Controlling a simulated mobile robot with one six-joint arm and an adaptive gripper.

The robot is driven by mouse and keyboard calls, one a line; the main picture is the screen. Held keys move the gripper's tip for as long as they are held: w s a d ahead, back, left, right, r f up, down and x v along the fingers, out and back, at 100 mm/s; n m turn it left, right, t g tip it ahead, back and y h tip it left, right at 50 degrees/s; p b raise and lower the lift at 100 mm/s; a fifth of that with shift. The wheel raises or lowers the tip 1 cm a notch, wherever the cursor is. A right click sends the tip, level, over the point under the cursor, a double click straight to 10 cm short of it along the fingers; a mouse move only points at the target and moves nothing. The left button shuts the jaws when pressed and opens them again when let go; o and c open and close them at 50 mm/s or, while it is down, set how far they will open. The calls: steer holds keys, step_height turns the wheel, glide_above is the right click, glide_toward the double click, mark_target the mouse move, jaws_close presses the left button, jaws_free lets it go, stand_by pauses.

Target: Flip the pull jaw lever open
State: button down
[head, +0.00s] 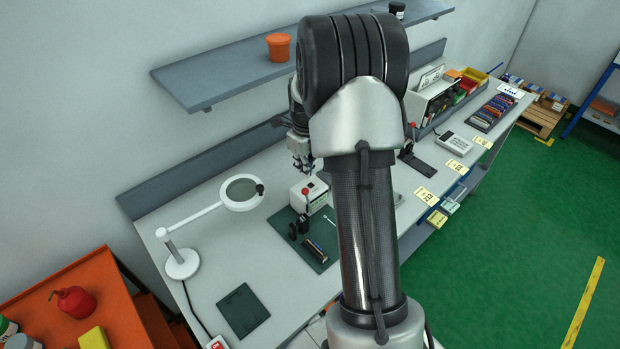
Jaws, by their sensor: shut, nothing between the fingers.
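My gripper (301,167) hangs over the bench, above and just left of a small white device (311,198). A red-knobbed lever (306,191) shows on that device's front. The gripper is shut and empty, and appears apart from the lever. A second red knob (412,125) stands on a dark device (416,160) right of my arm. I cannot tell which red-knobbed part is the pull jaw lever. My arm hides the bench between the two devices.
A dark green mat (320,264) with small black parts lies in front of the white device. A magnifier lamp (205,215) stands to the left. A shelf (225,80) with an orange pot (278,46) runs above. Bins and a rack fill the bench's right end.

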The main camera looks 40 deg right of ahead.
steer(key=w+r, duration=0.2)
steer(key=w, duration=0.1)
steer(key=w+r, duration=0.1)
steer(key=shift+w, duration=0.15)
steer(key=shift+f, duration=0.1)
